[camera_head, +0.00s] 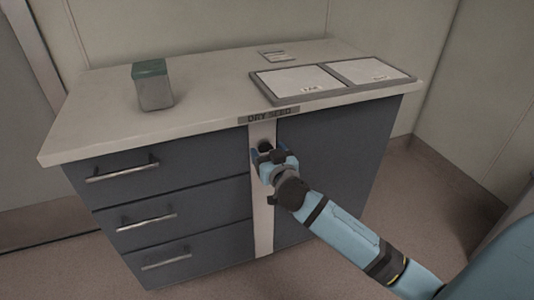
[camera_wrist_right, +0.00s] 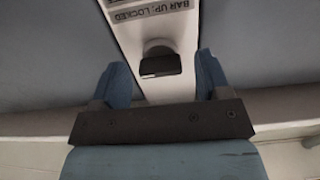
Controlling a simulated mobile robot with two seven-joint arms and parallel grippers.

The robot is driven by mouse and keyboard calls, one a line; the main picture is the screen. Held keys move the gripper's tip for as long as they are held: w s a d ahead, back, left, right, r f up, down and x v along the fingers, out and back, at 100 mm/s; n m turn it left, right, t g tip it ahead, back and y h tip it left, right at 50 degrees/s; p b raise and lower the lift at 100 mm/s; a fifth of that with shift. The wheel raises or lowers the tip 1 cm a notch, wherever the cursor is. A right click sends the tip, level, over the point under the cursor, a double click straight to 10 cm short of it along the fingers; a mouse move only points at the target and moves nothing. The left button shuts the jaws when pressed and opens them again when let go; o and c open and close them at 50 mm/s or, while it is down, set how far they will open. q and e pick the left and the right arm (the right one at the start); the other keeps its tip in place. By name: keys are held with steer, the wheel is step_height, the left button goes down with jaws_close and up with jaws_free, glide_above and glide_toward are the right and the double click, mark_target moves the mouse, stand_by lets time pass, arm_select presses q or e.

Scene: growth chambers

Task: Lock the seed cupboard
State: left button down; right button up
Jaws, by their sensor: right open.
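The seed cupboard (camera_head: 338,166) is a dark blue-grey door under a pale counter, below a "DRY SEED" label (camera_head: 268,116). A white upright strip (camera_head: 264,225) runs between the door and the drawers. In the right wrist view a dark lock knob (camera_wrist_right: 160,61) stands out from the strip, near an upside-down label reading "BAR UP: LOCKED" (camera_wrist_right: 150,10). My right gripper (camera_head: 266,153) is open in front of the strip. Its blue fingers (camera_wrist_right: 162,76) are on either side of the knob, apart from it. The bar's exact angle is hard to tell. My left gripper is not in view.
Three drawers with bar handles (camera_head: 122,172) are left of the strip. On the counter (camera_head: 205,105) stand a grey container with a green lid (camera_head: 153,85), a grey two-part tray (camera_head: 262,88) and a small card (camera_head: 274,55). Walls close off the back and right.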

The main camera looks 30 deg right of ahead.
steer(key=shift+w+d, duration=0.1)
steer(key=shift+w, duration=0.35)
steer(key=c, duration=0.9)
